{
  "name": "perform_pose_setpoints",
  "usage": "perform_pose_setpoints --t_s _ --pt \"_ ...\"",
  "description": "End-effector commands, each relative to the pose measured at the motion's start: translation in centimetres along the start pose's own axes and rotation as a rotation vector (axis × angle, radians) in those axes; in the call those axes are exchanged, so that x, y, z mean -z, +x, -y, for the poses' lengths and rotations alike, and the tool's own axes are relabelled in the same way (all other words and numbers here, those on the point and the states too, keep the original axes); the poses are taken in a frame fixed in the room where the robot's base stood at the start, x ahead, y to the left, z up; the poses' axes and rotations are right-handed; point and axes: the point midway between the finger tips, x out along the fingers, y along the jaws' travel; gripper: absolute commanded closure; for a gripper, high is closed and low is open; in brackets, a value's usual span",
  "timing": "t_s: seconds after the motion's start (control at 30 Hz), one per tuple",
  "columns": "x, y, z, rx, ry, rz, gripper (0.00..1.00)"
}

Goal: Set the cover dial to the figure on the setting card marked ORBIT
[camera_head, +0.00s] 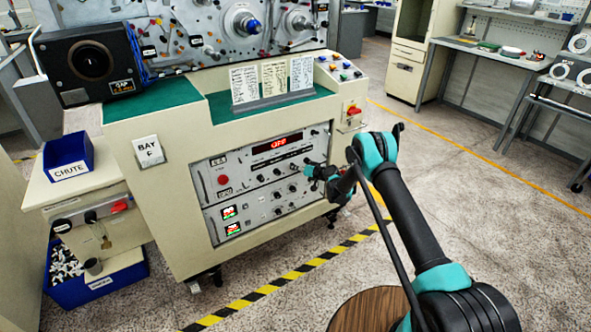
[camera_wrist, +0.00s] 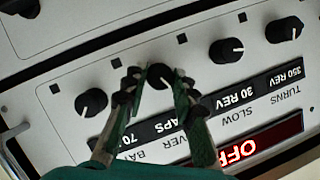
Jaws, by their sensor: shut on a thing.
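My gripper (camera_wrist: 158,90) is shut on a round black knob (camera_wrist: 160,73) in the wrist view, one finger on each side. The label by this knob is partly hidden by my fingers and ends in "VER" and "APS", consistent with the cover dial. Its pointer mark and exact setting cannot be read. In the head view, my gripper (camera_head: 311,171) is at the right part of the control panel (camera_head: 235,183). Three setting cards stand on the ledge: left (camera_head: 244,86), middle (camera_head: 274,79) and right (camera_head: 301,73). Their writing is too small to read, so I cannot tell which is ORBIT.
Neighbouring knobs are close: one (camera_wrist: 91,102) on the left, SLOW (camera_wrist: 226,50) and TURNS (camera_wrist: 285,28) on the right. The red display (camera_wrist: 245,148) reads "OFF". A red switch (camera_head: 353,109) sits on the cabinet's right. Floor to the right is open.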

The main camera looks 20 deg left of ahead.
Motion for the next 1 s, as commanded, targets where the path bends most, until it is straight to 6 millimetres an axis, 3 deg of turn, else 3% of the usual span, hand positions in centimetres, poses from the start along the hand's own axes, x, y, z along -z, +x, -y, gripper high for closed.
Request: perform_pose_setpoints --t_s 0.33,0.37,0.5,0.83,1.0 --pt "0.0 0.0 0.0 0.012 0.028 0.001 1.00" --pt "0.0 0.0 0.0 0.012 0.028 0.001 0.70" --pt "0.0 0.0 0.0 0.012 0.028 0.001 0.52" --pt "0.0 -0.2 0.0 0.011 0.027 0.000 0.52" --pt "0.1 -2.1 -0.1 0.010 0.028 -0.001 0.52"
